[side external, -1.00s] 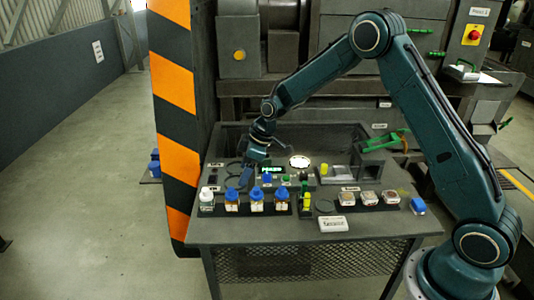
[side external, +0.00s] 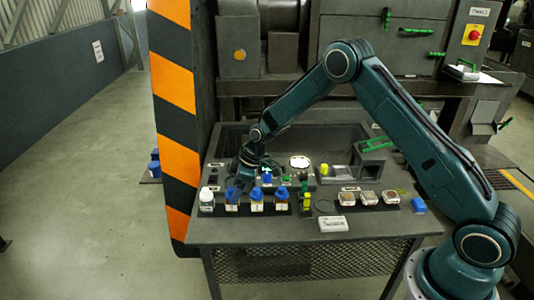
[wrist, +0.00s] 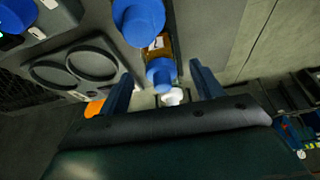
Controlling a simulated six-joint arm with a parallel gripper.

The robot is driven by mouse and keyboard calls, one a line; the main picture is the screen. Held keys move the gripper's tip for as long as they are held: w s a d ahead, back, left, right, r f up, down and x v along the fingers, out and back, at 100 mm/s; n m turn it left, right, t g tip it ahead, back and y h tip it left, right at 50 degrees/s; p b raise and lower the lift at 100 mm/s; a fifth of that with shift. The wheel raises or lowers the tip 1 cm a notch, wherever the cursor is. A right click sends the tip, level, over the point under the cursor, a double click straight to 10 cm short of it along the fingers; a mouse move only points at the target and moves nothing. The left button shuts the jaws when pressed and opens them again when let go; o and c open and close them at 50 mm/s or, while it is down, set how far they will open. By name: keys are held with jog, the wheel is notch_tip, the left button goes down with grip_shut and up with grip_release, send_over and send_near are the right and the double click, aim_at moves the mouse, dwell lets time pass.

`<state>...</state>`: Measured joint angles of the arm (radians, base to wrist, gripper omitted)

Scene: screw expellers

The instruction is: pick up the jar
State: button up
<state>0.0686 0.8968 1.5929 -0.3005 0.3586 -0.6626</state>
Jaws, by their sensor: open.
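A row of jars stands along the front left of the bench. A white-capped jar (side external: 206,200) is at the left end, with several blue-capped amber jars to its right. My gripper (side external: 236,190) is low at the leftmost blue-capped jar (side external: 231,207) and partly covers its cap. In the wrist view my open gripper (wrist: 163,82) has a finger on either side of a blue cap (wrist: 160,73). The white cap (wrist: 173,97) shows just beyond it, and a larger blue cap (wrist: 138,20) is at the top. Whether a finger touches a jar cannot be told.
The neighbouring blue-capped jar (side external: 256,205) stands close to the right. Several small clear-lidded containers (side external: 368,198), a white label block (side external: 333,224) and a blue block (side external: 418,205) are farther right. A recessed tray and a bright round light (side external: 300,162) lie behind.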

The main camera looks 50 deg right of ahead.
jog(key=shift+x, duration=2.25)
jog(key=shift+a, duration=0.1)
jog(key=shift+r, duration=0.1)
jog(key=c, duration=1.2)
notch_tip(320, 180, up, 20)
